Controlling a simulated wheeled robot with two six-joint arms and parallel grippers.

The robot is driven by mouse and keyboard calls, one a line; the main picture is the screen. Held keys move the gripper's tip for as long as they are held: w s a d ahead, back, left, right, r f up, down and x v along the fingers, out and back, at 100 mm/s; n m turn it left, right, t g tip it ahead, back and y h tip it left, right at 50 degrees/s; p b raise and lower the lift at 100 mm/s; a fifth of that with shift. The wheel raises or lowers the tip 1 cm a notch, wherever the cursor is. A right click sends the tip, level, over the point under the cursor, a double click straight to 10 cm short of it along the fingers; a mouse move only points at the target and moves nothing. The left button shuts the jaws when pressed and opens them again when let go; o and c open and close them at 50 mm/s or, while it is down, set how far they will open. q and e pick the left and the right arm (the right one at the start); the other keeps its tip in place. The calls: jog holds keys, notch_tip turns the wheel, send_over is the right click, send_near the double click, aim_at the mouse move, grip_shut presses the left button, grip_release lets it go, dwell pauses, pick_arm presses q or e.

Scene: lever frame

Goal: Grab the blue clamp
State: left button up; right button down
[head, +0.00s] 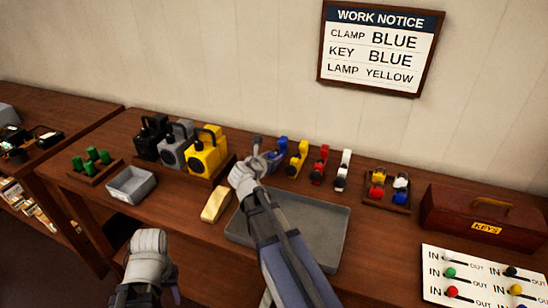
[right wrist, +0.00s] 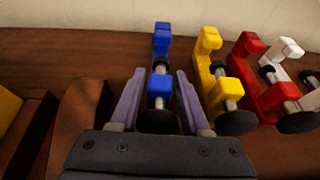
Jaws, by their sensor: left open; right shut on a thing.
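The blue clamp (head: 276,154) stands upright on the wooden table, leftmost in a row of clamps. It also shows in the right wrist view (right wrist: 161,42). My right gripper (head: 260,152) is at the clamp, with its two fingers on either side of the clamp's body in the right wrist view (right wrist: 160,88). It is shut on the blue clamp; the hand hides part of it in the head view. My left gripper (head: 150,242) is open and empty in front of the table's front edge, far from the clamp.
Yellow (head: 298,160), red (head: 319,166) and white (head: 342,171) clamps stand to the right. A grey tray (head: 325,222) lies under my right arm. A yellow lamp (head: 206,152) stands left of the hand. The work notice (head: 380,48) reads clamp blue.

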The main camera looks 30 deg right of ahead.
notch_tip(320, 180, up, 10)
jog(key=p, duration=1)
